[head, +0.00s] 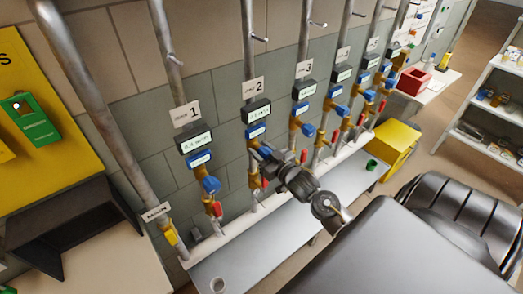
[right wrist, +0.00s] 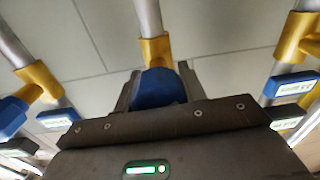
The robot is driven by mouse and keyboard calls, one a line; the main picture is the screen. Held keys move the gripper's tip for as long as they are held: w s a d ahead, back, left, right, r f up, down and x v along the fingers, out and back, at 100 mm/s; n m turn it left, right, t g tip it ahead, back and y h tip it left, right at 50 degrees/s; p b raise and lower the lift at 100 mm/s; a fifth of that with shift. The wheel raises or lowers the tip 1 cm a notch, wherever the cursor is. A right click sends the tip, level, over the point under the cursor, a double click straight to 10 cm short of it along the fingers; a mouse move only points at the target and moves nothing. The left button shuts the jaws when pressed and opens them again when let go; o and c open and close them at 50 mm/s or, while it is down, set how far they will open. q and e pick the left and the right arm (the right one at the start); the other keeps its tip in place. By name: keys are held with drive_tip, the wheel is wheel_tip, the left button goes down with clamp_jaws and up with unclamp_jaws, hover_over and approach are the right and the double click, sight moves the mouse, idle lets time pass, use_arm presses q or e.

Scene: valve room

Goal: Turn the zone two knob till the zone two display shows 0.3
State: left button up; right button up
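The zone two pipe carries a white label with a 2 (head: 253,90). Below it is the dark zone two display (head: 257,111) with a pale lit screen, its digits too small to read surely. My right gripper (head: 264,155) is at the zone two pipe, just below the display, and covers most of the knob in the head view. In the right wrist view the blue zone two knob (right wrist: 158,88) sits between the two fingers, which flank it closely on both sides and appear to touch it. My left gripper is in neither view.
Neighbouring pipes carry similar displays and blue knobs, including the zone one display (head: 195,138) and zone one knob (head: 210,185). Red-handled valves (head: 217,209) sit lower down. A grey bench (head: 250,262) runs below, with a green cup (head: 371,165) and yellow box (head: 400,143) farther right.

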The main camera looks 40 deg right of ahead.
drive_tip(key=c, duration=0.4)
drive_tip(key=shift+r+m+p, duration=0.2)
drive_tip(key=shift+m+p, duration=1.3)
drive_tip(key=shift+p, duration=0.05)
drive_tip(key=m+p, duration=0.2)
drive_tip(key=m, duration=0.1)
drive_tip(key=shift+f+m+p, duration=0.2)
drive_tip(key=shift+m+p, duration=0.8)
drive_tip(key=shift+m, duration=0.2)
drive_tip(key=o, duration=1)
drive_tip(key=shift+c, duration=0.2)
drive_tip(key=shift+d, duration=0.1)
